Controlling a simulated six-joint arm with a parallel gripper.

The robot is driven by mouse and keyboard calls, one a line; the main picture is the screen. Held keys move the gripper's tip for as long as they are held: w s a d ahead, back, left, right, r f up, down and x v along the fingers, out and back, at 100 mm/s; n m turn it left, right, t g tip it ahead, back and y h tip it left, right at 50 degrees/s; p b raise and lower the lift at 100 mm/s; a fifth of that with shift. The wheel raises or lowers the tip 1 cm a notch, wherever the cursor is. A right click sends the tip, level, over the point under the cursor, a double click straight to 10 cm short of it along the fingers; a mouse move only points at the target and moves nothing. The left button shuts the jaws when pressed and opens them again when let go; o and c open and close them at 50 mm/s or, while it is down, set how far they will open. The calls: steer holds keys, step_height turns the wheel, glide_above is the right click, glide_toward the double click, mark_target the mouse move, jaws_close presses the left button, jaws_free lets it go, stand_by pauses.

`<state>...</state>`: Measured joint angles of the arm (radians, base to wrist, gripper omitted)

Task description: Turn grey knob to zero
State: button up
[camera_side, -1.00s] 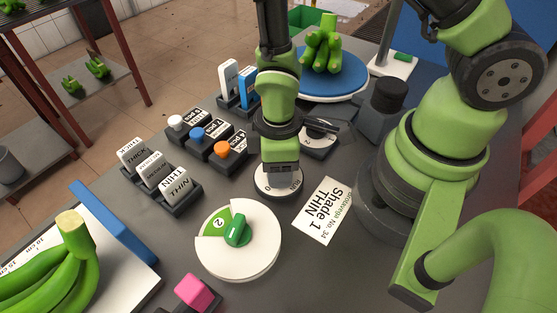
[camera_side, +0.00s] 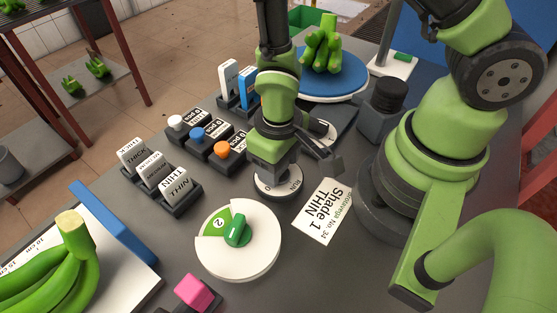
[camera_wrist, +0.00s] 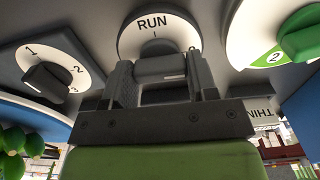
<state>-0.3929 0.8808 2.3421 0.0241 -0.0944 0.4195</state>
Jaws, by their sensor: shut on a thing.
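The grey knob (camera_wrist: 160,68) sits at the middle of a white round dial (camera_wrist: 157,28) with RUN printed on it. My gripper (camera_wrist: 163,80) is shut on the knob, one finger on each side. A short white line shows on the knob. In the side view my gripper (camera_side: 273,160) points down over the white dial (camera_side: 281,191), and the knob is hidden under it. Where the pointer stands against the zero mark I cannot tell.
A white dial with a green knob (camera_side: 237,231) lies in front. A Shade 1 THIN card (camera_side: 322,211) lies to the right. Coloured-button blocks (camera_side: 210,140) stand left.

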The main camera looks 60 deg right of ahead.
stand_by(0.5)
steer(key=o, duration=0.9)
step_height(320, 180, up, 10)
steer(key=s+d+r+m+t, duration=0.1)
steer(key=s+d+r+t, duration=0.1)
steer(key=r, duration=0.4)
steer(key=s+d+r+m+t+y, duration=0.1)
steer(key=s+d+r+t, duration=0.1)
steer(key=r, duration=0.4)
steer(key=s+d+r+m+t+y, duration=0.1)
steer(key=s+r+m+t, duration=0.1)
steer(key=r, duration=0.4)
steer(key=shift+s+d+r+t, duration=0.1)
steer(key=shift+d+r+t, duration=0.25)
steer(key=shift+t, duration=0.25)
